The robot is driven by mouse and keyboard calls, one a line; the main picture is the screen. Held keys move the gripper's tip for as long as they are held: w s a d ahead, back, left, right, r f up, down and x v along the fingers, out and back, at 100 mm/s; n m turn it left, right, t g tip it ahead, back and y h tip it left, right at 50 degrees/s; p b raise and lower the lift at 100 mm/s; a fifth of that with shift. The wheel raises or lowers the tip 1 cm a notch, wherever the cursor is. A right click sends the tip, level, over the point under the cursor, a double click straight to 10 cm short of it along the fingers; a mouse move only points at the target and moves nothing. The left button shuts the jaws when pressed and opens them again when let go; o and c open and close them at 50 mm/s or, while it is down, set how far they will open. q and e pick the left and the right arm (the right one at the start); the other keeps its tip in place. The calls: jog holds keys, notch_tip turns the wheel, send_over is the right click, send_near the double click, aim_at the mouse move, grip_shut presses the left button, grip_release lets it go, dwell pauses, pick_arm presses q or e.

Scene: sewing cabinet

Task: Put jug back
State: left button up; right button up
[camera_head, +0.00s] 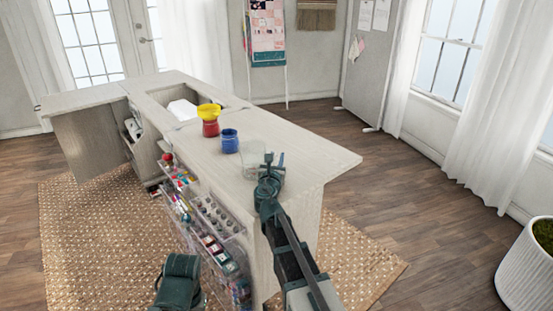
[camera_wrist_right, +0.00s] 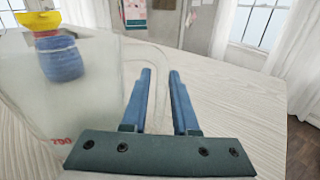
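A clear, see-through jug (camera_head: 251,160) stands upright near the front right part of the cabinet top. In the right wrist view the jug (camera_wrist_right: 55,105) fills the left side, with red marks low on its wall. Its clear handle reaches right, to the fingers. My right gripper (camera_head: 269,160) is at the jug's right side, low over the top. In the wrist view the right gripper's two blue fingers (camera_wrist_right: 160,75) are apart, with a gap between them. The handle's outline passes by the fingers; whether it touches them I cannot tell.
An open recess with white cloth (camera_head: 183,109) lies farther back. Clear racks of supplies (camera_head: 205,235) hang on the cabinet's left side.

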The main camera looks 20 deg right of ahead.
jog(key=shift+o, duration=0.7)
jog(key=shift+r, duration=0.15)
jog(key=shift+s+a, duration=0.1)
jog(key=shift+s, duration=0.15)
jog(key=v, duration=1.1)
jog(key=shift+s+a, duration=0.1)
jog(key=shift+s, duration=0.15)
